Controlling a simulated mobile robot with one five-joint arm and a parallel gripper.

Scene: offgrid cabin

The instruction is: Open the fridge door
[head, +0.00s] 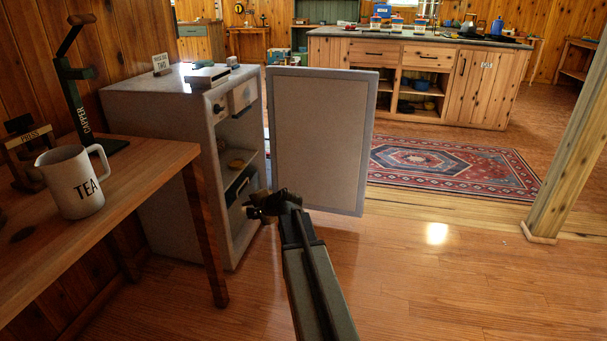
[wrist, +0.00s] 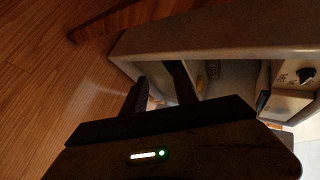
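The fridge (head: 155,160) is a small pale grey cabinet at left in the head view. Its door (head: 320,140) stands swung wide open to the right, with a grey frame around a plain panel. Shelves and dark items show inside. My gripper (head: 262,206) is in front of the lower part of the opening, left of the door's lower part. In the wrist view the fridge's edge (wrist: 215,42) and interior lie beyond my two fingers (wrist: 160,90). The fingers are apart with nothing seen between them. Whether they touch the fridge is unclear.
A wooden table (head: 130,165) with a tea jug (head: 75,182) and a dark lever press (head: 75,90) stands at left. A wooden post (head: 570,135) is at right. A patterned rug (head: 450,170) and a kitchen island (head: 420,80) lie beyond. The floor at right is clear.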

